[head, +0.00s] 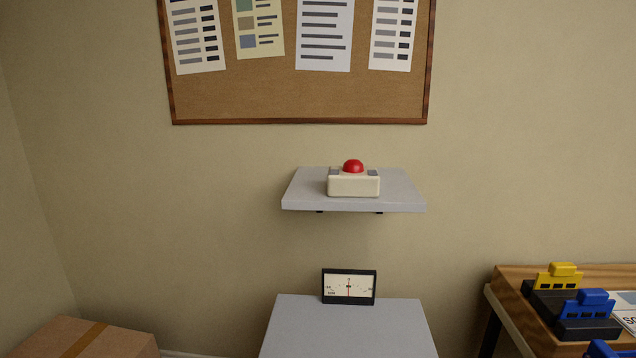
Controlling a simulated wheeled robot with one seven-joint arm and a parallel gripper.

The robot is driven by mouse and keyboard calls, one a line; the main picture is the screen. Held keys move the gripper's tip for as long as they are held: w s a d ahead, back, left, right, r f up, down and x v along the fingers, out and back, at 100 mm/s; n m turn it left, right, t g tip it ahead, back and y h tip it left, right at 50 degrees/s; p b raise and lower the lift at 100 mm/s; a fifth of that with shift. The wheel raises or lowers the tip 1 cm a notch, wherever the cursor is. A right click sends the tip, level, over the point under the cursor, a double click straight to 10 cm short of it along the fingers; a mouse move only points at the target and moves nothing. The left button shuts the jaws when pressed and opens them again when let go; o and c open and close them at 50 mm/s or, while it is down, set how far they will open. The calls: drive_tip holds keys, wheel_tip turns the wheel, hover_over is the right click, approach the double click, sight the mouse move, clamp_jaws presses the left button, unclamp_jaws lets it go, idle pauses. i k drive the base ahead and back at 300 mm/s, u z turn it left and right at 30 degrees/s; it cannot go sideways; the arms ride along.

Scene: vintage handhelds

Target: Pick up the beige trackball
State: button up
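The beige trackball (353,186) is a boxy cream unit with a red ball on top and grey buttons beside the ball. It sits upright near the middle of a small grey wall shelf (300,194) in the head view. Nothing covers it from this side. My gripper does not show in this view.
Below the shelf, a dark-framed dial meter (348,287) stands at the back of a grey surface (345,332). A wooden bench (508,277) at the right holds yellow and blue devices (588,304). A cardboard box (90,340) is at lower left. A corkboard (290,95) hangs above.

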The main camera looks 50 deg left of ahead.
sight(352, 179)
drive_tip(key=u, duration=1.6)
